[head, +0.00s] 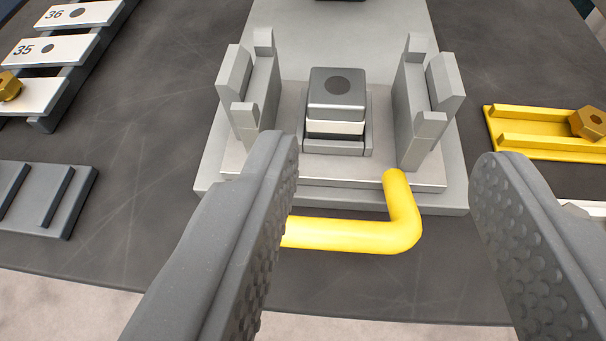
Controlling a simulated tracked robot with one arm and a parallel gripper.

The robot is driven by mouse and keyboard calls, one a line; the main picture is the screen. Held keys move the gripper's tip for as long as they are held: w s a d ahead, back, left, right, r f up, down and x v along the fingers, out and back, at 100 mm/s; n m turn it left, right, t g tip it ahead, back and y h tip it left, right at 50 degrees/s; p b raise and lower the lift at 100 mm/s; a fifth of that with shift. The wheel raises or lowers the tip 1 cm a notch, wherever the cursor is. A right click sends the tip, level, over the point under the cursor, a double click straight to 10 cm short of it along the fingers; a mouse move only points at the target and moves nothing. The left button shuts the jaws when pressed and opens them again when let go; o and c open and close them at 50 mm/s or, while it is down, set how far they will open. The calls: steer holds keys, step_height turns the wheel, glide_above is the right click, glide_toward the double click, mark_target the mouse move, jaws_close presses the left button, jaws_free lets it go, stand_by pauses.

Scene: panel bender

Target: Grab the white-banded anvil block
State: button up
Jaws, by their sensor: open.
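The white-banded anvil block (337,101) is a grey block with a dark round spot on top and a white band around its lower part. It sits upright in a low square seat (367,145) between two grey upright clamp brackets on a light grey base. My gripper (388,160) is open in the foreground, its two textured dark grey fingers wide apart and nothing between them touching the fingers' inner faces. The block lies beyond the fingertips, closer to the left finger in the picture. The underside of the block is hidden in the seat.
A left bracket (246,92) and right bracket (424,95) flank the block. A bent yellow bar (350,236) runs across the front of the base, partly behind my left finger. A yellow tray (545,143) with a brass nut is at right; numbered plates (60,48) are at left.

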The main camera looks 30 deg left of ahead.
glide_toward(336, 109)
steer(key=shift+y, duration=0.4)
steer(key=b+x, duration=0.1)
steer(key=x, duration=0.5)
steer(key=shift+w+d+r+b, duration=0.1)
steer(key=shift+w+d+b, duration=0.05)
steer(key=shift+b, duration=0.2)
steer(key=shift+f+b+x, duration=0.1)
steer(key=shift+b+x, duration=0.4)
steer(key=shift+x, duration=1.1)
steer(key=shift+f+b+x, duration=0.15)
steer(key=shift+b+x, duration=0.3)
steer(key=shift+x, duration=1.15)
steer(key=shift+d, duration=0.1)
steer(key=c, duration=1)
